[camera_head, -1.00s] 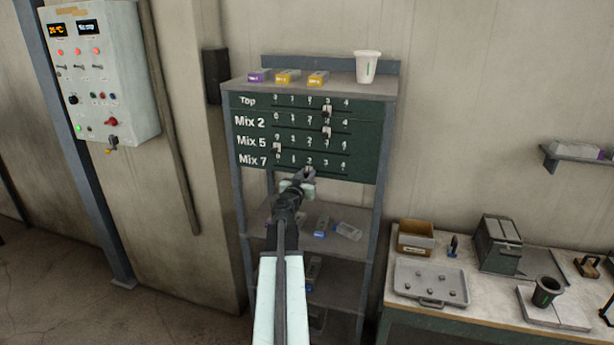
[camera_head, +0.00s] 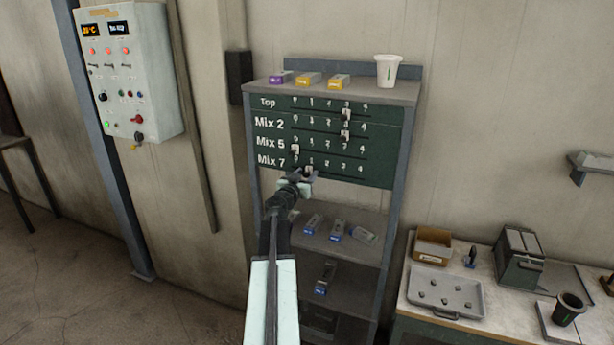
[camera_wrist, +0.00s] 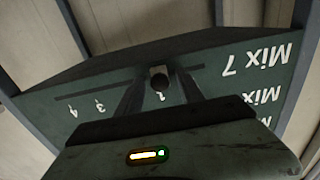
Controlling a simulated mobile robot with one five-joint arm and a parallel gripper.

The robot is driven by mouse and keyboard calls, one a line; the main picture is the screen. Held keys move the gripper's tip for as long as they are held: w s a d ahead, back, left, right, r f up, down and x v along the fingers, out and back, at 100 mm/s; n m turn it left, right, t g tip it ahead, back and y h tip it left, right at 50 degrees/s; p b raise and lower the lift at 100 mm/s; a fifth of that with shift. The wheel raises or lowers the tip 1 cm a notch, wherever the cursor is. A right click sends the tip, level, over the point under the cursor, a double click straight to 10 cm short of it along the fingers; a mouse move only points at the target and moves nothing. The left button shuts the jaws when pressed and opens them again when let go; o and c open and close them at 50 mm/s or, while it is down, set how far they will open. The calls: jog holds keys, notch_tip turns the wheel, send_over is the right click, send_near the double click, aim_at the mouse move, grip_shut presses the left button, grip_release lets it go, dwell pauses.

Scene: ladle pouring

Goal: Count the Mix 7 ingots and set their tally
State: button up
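The dark green tally board (camera_head: 385,148) has rows for Top, Mix 2, Mix 5 and Mix 7. The Mix 7 knob (camera_head: 309,170) is at mark 1; it also shows in the wrist view (camera_wrist: 159,77). My gripper (camera_head: 303,176) is at this knob. In the wrist view its fingers stand on either side, with narrow gaps showing. The Top knob (camera_head: 346,115) and Mix 2 knob (camera_head: 345,137) are at 3; the Mix 5 knob (camera_head: 294,150) is at 0. Several ingots, some with blue labels (camera_head: 335,237), lie on the lower shelves; their print is unreadable and my arm may hide some.
A purple-labelled ingot (camera_head: 280,78), two yellow-labelled ones (camera_head: 309,79) and a white cup (camera_head: 387,71) stand on the shelf top. A control box (camera_head: 125,75) hangs at left. A bench with a tray (camera_head: 446,310) is at lower right.

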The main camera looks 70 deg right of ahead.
jog(key=shift+s+d, duration=0.2)
jog(key=shift+s, duration=0.15)
jog(key=shift+a, duration=0.1)
jog(key=a, duration=0.7)
jog(key=shift+w+a, duration=0.3)
jog(key=shift+w, duration=0.05)
